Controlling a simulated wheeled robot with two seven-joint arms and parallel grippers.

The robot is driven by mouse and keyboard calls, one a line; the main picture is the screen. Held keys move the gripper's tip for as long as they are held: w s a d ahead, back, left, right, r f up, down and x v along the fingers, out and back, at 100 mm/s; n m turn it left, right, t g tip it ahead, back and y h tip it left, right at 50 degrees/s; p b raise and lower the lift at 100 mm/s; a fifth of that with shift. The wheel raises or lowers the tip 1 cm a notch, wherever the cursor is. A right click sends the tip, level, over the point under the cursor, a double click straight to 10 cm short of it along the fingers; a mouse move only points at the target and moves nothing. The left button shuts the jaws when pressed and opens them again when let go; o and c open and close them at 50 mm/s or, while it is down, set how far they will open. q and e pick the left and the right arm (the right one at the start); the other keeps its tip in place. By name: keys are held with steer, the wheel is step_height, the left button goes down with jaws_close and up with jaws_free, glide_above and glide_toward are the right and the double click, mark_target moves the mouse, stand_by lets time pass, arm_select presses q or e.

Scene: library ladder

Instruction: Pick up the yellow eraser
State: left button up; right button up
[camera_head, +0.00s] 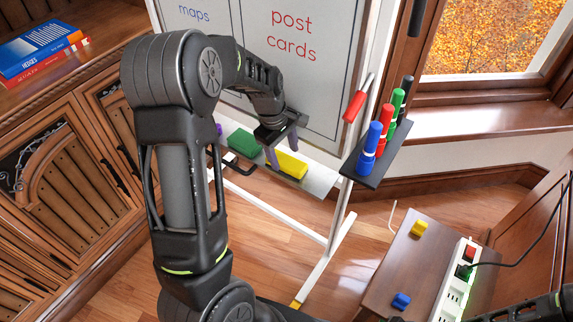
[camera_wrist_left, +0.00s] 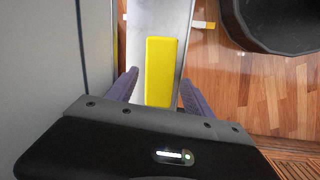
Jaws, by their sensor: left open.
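The yellow eraser (camera_head: 289,166) lies on the narrow ledge (camera_head: 318,178) at the foot of the whiteboard. In the left wrist view the eraser (camera_wrist_left: 160,72) lies lengthwise on the light ledge (camera_wrist_left: 143,22), its near end between my fingers. My left gripper (camera_head: 283,160) is open above the ledge at the eraser's left part, with one finger on each side. It also shows in the left wrist view (camera_wrist_left: 158,88), and I cannot tell whether either finger touches the eraser. My right gripper is not in view.
A green eraser (camera_head: 242,142) lies on the ledge to the left. The whiteboard (camera_head: 300,80) rises close behind. A marker holder (camera_head: 372,172) with several markers stands to the right.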

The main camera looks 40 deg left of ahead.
arm_select(q)
step_height(320, 180, down, 2)
steer(key=shift+w+d+f, duration=0.15)
steer(key=shift+f, duration=0.05)
steer(key=shift+c, duration=0.3)
steer(key=c, duration=1.2)
steer(key=shift+r, duration=0.15)
steer(key=shift+r, duration=0.55)
steer(key=shift+s+r+p, duration=0.15)
steer(key=shift+s+r, duration=0.1)
steer(key=shift+r, duration=0.35)
steer(key=shift+s+r+p, duration=0.15)
steer(key=shift+s+r, duration=0.05)
steer(key=shift+r, duration=0.4)
steer(key=s+p, duration=0.1)
steer(key=s, duration=1.6)
steer(key=shift+d, duration=0.15)
steer(key=shift+f, duration=0.1)
